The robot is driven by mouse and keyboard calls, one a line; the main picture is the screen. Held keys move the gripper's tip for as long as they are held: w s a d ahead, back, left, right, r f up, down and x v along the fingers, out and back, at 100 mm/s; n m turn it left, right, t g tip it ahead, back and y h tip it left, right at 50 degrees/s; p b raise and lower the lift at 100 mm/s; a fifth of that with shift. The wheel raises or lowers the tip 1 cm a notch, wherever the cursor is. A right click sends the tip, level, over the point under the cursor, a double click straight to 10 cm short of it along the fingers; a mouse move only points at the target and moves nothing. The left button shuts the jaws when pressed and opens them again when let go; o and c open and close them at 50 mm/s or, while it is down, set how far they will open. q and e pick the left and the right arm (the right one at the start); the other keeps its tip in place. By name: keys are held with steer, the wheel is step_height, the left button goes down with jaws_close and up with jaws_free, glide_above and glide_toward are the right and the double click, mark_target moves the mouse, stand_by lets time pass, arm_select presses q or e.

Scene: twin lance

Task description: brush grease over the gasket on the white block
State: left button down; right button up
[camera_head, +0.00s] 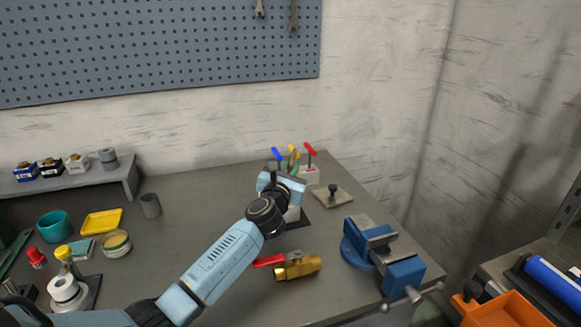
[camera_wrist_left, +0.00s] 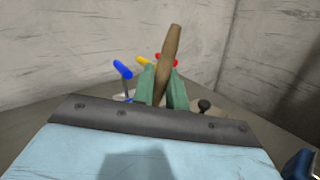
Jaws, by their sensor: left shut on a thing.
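My left gripper (camera_head: 287,183) is at the back middle of the table. In the left wrist view its green fingers (camera_wrist_left: 163,88) are shut on a wooden brush handle (camera_wrist_left: 170,52), which tilts slightly right. The brush's bristles are hidden. In the head view a white block (camera_head: 293,214) on a dark plate (camera_head: 306,222) shows just below the gripper, mostly covered by it and my arm. I cannot see a gasket on it, nor whether the brush touches it. An open round tin (camera_head: 117,243), perhaps the grease, stands at the left. My right gripper is not in view.
T-handled keys (camera_head: 309,149) stand in a pale holder (camera_head: 311,176) behind the gripper. A plate with a black knob (camera_head: 333,190) lies to its right. A brass valve (camera_head: 298,267) with a red lever and a blue vise (camera_head: 383,258) are nearer.

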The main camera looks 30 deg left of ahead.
arm_select(q)
steer(key=shift+f, duration=0.15)
steer(key=shift+s, duration=0.1)
steer(key=shift+s+a+p, duration=0.7)
steer(key=shift+s+p, duration=0.05)
steer(key=shift+p, duration=0.05)
steer(key=shift+s+a, duration=0.2)
steer(key=shift+s, duration=0.05)
steer(key=shift+s+a, duration=0.1)
steer(key=shift+s+a+p, duration=0.35)
steer(key=shift+p, duration=0.2)
steer(key=shift+s, duration=0.1)
steer(key=shift+s+a+p, duration=0.4)
